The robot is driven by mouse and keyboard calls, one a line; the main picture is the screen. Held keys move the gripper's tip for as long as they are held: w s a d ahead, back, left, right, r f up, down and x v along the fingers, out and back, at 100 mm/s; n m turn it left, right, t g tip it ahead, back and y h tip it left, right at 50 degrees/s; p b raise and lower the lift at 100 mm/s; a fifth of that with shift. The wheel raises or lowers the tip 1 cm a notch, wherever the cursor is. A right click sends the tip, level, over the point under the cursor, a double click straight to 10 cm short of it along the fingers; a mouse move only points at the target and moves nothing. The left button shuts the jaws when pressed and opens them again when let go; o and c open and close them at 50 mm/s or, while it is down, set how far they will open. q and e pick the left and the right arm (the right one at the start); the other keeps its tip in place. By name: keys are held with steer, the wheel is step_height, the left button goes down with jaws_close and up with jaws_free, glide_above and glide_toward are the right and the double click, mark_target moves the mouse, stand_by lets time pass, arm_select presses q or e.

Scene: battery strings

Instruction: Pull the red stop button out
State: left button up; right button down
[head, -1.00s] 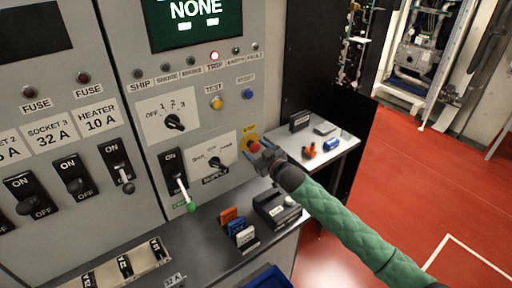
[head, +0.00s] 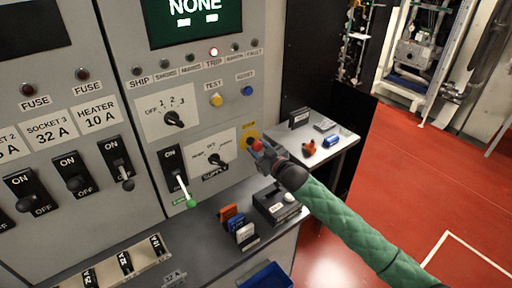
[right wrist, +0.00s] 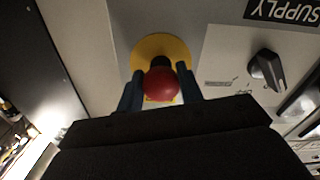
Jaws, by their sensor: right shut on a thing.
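The red stop button (head: 257,145) sits on a yellow disc (head: 249,132) at the right edge of the grey panel. In the right wrist view the red button (right wrist: 161,85) shows between the two fingers, in front of the yellow disc (right wrist: 178,46). My right gripper (head: 260,149) is at the panel, its fingers (right wrist: 160,90) shut on the red button from both sides. A dark neck shows behind the red head. My left gripper is in neither view.
The supply knob (head: 216,160) is left of the button, and a green-tipped lever (head: 183,187) is further left. Below are a shelf with orange, blue and white blocks (head: 236,223) and a dark box (head: 277,205). A side table (head: 325,153) holds small items. Red floor is open at right.

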mark_target(259, 150)
steer(key=c, duration=0.9)
jaws_free()
steer(key=shift+s, duration=0.1)
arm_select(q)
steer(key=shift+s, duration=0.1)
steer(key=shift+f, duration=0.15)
arm_select(e)
steer(key=shift+s+d, duration=0.1)
steer(key=shift+s+d+f+b, duration=0.15)
steer(key=shift+s+d+b, duration=0.1)
steer(key=shift+b, duration=0.1)
steer(key=b+v, duration=0.2)
steer(key=v, duration=0.2)
steer(key=shift+s+d, duration=0.2)
steer(key=shift+s, duration=0.15)
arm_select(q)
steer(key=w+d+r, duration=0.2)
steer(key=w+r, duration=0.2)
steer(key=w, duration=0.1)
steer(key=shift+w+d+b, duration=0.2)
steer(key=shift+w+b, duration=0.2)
arm_select(e)
steer(key=shift+v, duration=1.1)
